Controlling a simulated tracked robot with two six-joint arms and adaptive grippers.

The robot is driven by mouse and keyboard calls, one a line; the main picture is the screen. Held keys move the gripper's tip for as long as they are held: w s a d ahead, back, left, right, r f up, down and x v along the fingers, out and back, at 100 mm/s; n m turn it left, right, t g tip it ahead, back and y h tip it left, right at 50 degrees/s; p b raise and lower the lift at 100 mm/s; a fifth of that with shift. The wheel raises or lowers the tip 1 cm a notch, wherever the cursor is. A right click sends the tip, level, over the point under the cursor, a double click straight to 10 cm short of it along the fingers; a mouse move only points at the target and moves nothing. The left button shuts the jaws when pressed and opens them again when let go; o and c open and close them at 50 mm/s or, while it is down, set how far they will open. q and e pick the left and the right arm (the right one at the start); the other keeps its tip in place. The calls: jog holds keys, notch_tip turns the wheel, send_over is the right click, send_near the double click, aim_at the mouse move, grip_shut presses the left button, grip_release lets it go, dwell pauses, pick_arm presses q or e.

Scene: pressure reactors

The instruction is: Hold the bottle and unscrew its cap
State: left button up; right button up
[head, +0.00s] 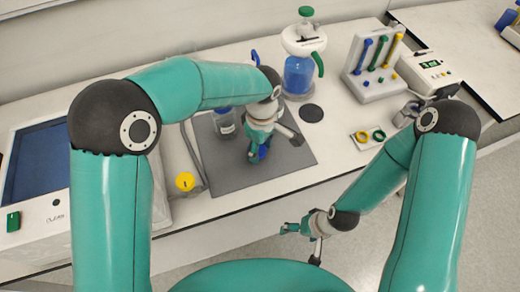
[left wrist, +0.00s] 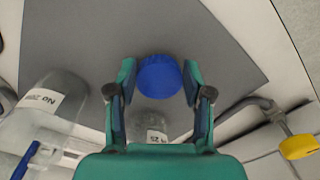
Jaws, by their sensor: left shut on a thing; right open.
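My left gripper (head: 258,152) is over the grey mat, its fingers pointing down. It is shut on a blue cap (left wrist: 159,75), with one fingertip on each side. The cap also shows at the fingers in the head view (head: 264,151). Clear glass with a label (left wrist: 151,122) shows below the cap in the left wrist view, partly hidden by my gripper; whether the cap is seated on it, I cannot tell. A labelled clear bottle (head: 224,122) stands left of the gripper; it also shows in the left wrist view (left wrist: 45,110). My right gripper (head: 298,229) is open and empty, in front of the bench.
The grey mat (head: 295,160) has free room at its right. Behind it stand a blue-filled vessel (head: 299,77) and a dark disc (head: 311,113). A rack (head: 374,70) and a ring tray (head: 366,139) are to the right. A yellow knob (head: 185,181) is left of the mat.

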pick_arm(q)
jog(key=shift+f, duration=0.75)
jog(key=o, duration=1.3)
jog(key=shift+f, duration=0.1)
